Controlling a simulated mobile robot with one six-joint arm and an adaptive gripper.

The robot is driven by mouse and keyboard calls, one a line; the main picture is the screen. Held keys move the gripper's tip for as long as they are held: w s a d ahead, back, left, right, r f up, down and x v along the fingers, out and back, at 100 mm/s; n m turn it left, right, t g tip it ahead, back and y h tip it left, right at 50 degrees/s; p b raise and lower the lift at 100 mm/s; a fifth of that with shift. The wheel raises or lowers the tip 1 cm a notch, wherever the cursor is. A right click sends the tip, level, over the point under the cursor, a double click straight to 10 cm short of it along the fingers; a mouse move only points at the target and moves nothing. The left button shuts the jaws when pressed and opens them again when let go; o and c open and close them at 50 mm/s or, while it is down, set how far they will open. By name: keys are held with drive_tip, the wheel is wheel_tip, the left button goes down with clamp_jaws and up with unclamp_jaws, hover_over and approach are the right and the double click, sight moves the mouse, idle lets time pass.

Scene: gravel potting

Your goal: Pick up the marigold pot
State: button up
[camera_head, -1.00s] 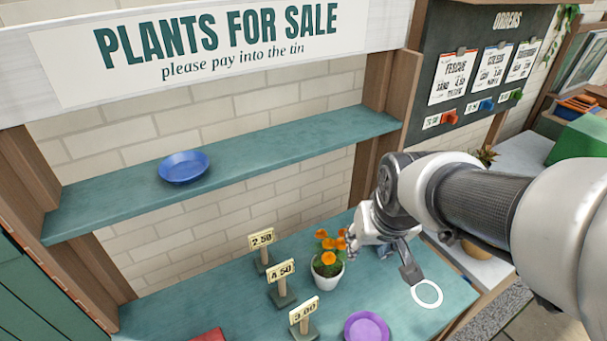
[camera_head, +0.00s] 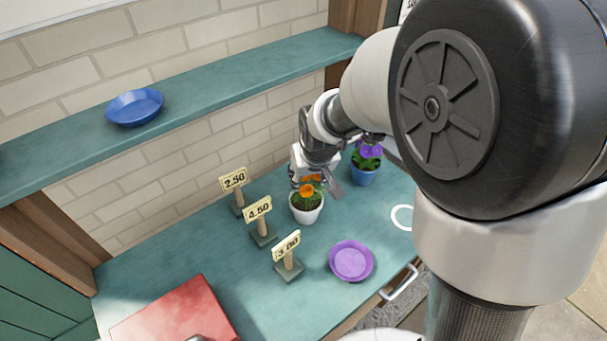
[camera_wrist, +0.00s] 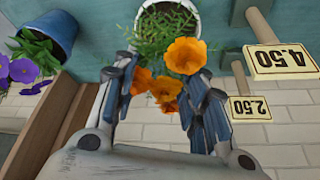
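The marigold pot (camera_head: 307,211) is a white pot with orange flowers, upright on the teal counter beside the price signs. In the wrist view the white pot (camera_wrist: 168,8) is at the top, with the orange flowers (camera_wrist: 184,58) between and in front of the fingers. My gripper (camera_head: 318,183) is at the flowers from behind and above. In the wrist view my gripper (camera_wrist: 160,90) is open, its two fingers spread either side of the blooms. The pot itself lies beyond the fingertips. Whether the fingers touch the flowers I cannot tell.
A blue pot of purple flowers (camera_head: 364,172) stands close right of my gripper. Price signs (camera_head: 258,210) stand left of the marigold. A purple saucer (camera_head: 352,261) lies in front, a red box (camera_head: 173,315) at front left. A blue saucer (camera_head: 135,107) sits on the shelf (camera_head: 230,84).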

sight(306, 198)
drive_tip(key=b+x, duration=0.2)
drive_tip(key=x, duration=0.3)
drive_tip(key=shift+a+f, duration=0.1)
drive_tip(key=shift+f, duration=0.15)
drive_tip(key=shift+r, duration=0.15)
drive_tip(key=shift+c, duration=0.5)
clamp_jaws()
